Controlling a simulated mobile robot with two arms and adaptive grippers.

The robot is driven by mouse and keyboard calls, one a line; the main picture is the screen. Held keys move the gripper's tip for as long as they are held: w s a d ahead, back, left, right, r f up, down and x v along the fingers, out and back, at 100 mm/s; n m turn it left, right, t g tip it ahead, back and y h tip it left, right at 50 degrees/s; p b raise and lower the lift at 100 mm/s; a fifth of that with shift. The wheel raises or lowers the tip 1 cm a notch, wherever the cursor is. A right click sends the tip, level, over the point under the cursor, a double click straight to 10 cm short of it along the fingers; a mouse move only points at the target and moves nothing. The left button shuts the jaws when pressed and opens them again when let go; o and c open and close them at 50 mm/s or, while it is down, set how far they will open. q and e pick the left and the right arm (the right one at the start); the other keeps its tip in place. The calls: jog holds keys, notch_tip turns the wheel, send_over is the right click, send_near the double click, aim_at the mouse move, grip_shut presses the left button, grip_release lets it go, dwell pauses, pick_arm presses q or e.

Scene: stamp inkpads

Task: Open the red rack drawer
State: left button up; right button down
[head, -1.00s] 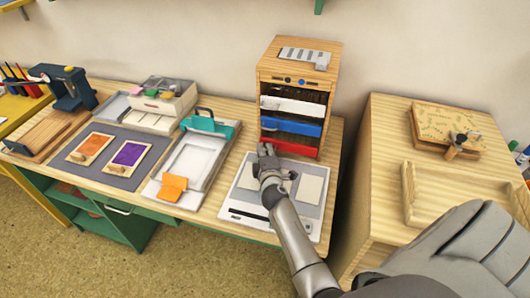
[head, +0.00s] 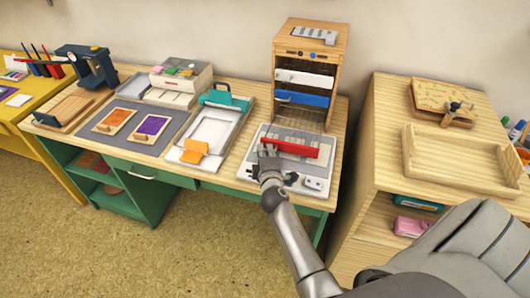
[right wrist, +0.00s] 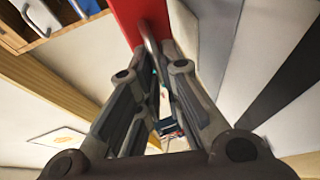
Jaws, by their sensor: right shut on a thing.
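The wooden rack (head: 338,75) stands at the back of the desk with white, blue and red drawers. The red drawer (head: 300,146) is pulled well out over the white and grey tray on the desk. Its wire-like see-through body (head: 298,128) shows behind the red front. My right gripper (head: 268,152) is at the left part of the red front, shut on its handle. In the right wrist view the red front (right wrist: 185,25) is close ahead, with the grey handle (right wrist: 150,38) between my fingers (right wrist: 158,75). My left gripper is not in view.
The white drawer (head: 304,79) and blue drawer (head: 302,97) are closed. The grey-white tray (head: 262,180) lies below the red drawer. A teal-clipped tray (head: 208,128) is to the left. A wooden cabinet (head: 380,150) stands to the right, across a gap.

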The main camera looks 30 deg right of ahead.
jog(key=shift+f, duration=0.1)
jog(key=c, duration=1.9)
grip_release()
jog(key=shift+s, duration=0.1)
jog(key=v, duration=0.7)
jog(key=shift+s+a, duration=0.1)
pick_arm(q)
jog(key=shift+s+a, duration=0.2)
